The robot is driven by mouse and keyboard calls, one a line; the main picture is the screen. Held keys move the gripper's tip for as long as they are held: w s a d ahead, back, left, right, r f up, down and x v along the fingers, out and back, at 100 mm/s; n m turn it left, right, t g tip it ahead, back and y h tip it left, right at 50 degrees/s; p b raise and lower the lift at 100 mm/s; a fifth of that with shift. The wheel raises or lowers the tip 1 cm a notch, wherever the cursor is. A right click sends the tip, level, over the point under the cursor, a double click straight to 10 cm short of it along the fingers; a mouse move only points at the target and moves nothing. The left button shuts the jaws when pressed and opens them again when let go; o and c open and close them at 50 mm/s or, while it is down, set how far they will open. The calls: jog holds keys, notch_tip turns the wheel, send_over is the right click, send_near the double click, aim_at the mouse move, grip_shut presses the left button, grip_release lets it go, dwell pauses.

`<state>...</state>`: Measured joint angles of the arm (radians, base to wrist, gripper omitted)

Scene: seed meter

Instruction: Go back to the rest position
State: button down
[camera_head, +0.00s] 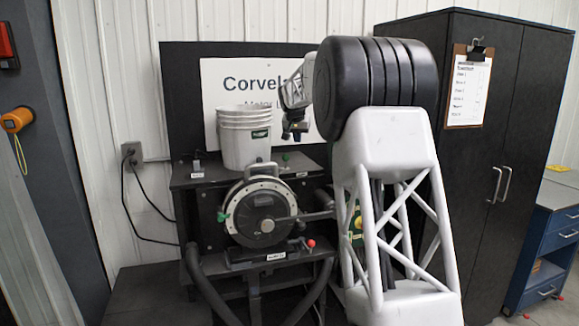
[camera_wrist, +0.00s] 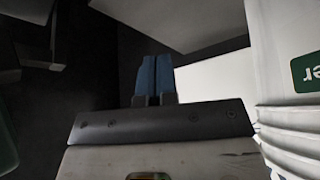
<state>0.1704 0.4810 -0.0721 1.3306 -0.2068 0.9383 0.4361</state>
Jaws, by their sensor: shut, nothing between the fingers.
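My gripper (camera_head: 293,136) hangs in front of the white sign, just right of the stacked buckets, above the black bench. Its jaws are shut with nothing between them. In the wrist view my gripper (camera_wrist: 156,62) shows as two blue fingers pressed together. My white and black arm rises from the lower right and hides part of the sign and bench. The round seed meter (camera_head: 262,212), with its dark disc and pale rim, stands below and left of my gripper, apart from it.
The stacked white buckets (camera_head: 244,138) stand close left of my gripper; in the wrist view the buckets (camera_wrist: 285,118) fill the right edge. The sign (camera_head: 225,86) is behind. A dark cabinet (camera_head: 510,120) with a clipboard (camera_head: 469,85) stands right of my arm.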

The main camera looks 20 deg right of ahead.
dwell(0.5)
jog(key=s+a+n, duration=0.1)
jog(key=s+a, duration=0.3)
jog(key=s, duration=0.8)
jog(key=s+a+n+g+y, duration=0.1)
jog(key=s+a, duration=0.4)
jog(key=s, duration=0.7)
jog(key=s+a+n, duration=0.1)
jog(key=s+a, duration=0.3)
jog(key=s, duration=0.8)
jog(key=s+a+f+n, duration=0.1)
jog(key=s+f, duration=0.4)
jog(key=s, duration=0.7)
jog(key=s+a+f+n+g+y, duration=0.1)
jog(key=s+a+f, duration=0.2)
jog(key=s, duration=0.9)
jog(key=s+a+f, duration=0.3)
jog(key=s+f, duration=0.5)
jog(key=s, duration=0.4)
jog(key=shift+s+f+n+y, duration=0.2)
jog(key=shift+n+y, duration=0.1)
jog(key=shift+n, duration=0.1)
